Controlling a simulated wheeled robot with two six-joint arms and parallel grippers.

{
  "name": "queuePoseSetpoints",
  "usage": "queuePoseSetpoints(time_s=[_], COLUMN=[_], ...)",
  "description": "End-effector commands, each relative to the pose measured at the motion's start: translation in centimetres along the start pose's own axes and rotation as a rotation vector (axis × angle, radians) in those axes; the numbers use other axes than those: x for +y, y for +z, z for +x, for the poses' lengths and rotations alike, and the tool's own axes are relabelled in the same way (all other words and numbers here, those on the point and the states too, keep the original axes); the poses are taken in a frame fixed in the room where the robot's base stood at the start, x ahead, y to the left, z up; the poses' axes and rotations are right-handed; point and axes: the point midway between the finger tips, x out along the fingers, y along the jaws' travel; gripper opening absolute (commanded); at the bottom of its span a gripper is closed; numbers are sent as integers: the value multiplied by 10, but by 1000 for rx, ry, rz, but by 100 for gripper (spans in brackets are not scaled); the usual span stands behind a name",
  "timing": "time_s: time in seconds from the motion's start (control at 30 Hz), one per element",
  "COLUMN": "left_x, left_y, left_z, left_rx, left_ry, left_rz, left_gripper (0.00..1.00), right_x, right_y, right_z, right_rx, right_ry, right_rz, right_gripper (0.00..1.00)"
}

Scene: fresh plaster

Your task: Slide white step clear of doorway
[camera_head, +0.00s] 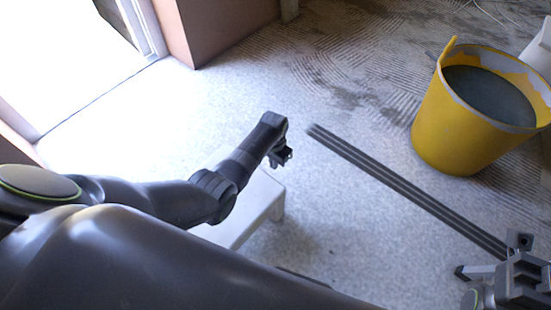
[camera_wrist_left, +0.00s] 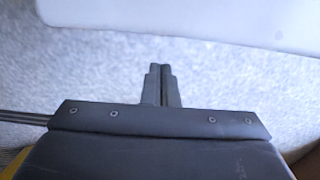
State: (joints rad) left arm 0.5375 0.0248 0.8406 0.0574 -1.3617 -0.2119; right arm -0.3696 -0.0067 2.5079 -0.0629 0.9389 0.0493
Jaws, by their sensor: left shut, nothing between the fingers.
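The white step (camera_head: 262,207) stands on the speckled floor in the head view, partly hidden behind my left arm. Its front right leg shows. My left gripper (camera_head: 286,156) is shut and empty near the step's far right corner. In the left wrist view its fingers (camera_wrist_left: 160,70) are together, with bare floor around the tips. The step's pale edge (camera_wrist_left: 200,18) crosses the top of that view, a gap away from the fingertips. The doorway (camera_head: 75,60) is a bright opening at upper left. My right gripper (camera_head: 490,258) is at the lower right, its fingers apart.
A yellow bucket (camera_head: 430,130) of dark grey content stands at the right. A long dark grooved bar (camera_head: 400,185) lies on the floor between step and bucket. A brown wall corner (camera_head: 215,30) borders the doorway. The floor between doorway and step is clear.

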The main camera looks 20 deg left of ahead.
Motion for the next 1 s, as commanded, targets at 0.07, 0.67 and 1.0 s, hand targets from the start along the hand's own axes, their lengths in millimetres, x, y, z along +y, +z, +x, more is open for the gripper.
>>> queuePoseSetpoints(time_s=[0.07, 0.67, 1.0], left_x=[0, 0, -16], left_y=[8, 32, 37], left_z=[-3, -3, -4], left_rx=[2, 1, -3], left_ry=[0, -2, -3], left_rz=[-1, 0, -1], left_gripper=[0, 0, 0], right_x=[0, 0, -1], right_y=[0, 0, 0], right_z=[4, 2, 10], right_rx=[-1, -9, -13], right_ry=[-2, -11, -12], right_rz=[-2, -2, -9], right_gripper=[36, 36, 36])
